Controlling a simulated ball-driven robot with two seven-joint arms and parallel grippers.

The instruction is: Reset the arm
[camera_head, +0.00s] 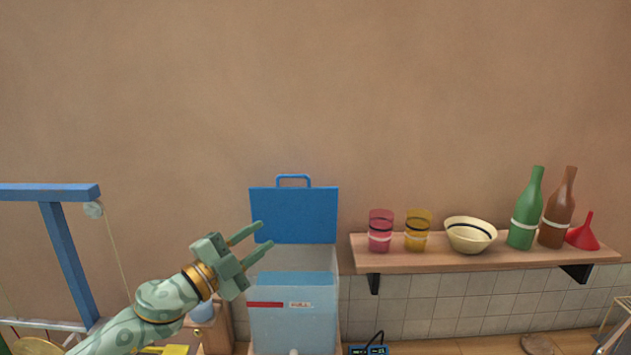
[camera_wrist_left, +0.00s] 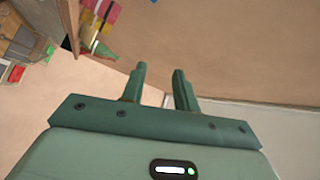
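My left gripper (camera_head: 265,237) is raised in front of the blue-lidded box in the head view, its two green fingers apart and pointing up and right. It also shows in the left wrist view (camera_wrist_left: 159,85), with a gap between the fingers and nothing held. My left arm (camera_head: 150,310) comes in from the lower left. My right gripper does not show in either view.
A pale box (camera_head: 290,325) with its blue lid (camera_head: 293,205) raised stands behind the gripper. A wall shelf (camera_head: 480,257) at right holds two cups, a bowl (camera_head: 470,236), two bottles and a red funnel (camera_head: 584,234). A blue frame (camera_head: 65,250) stands at left.

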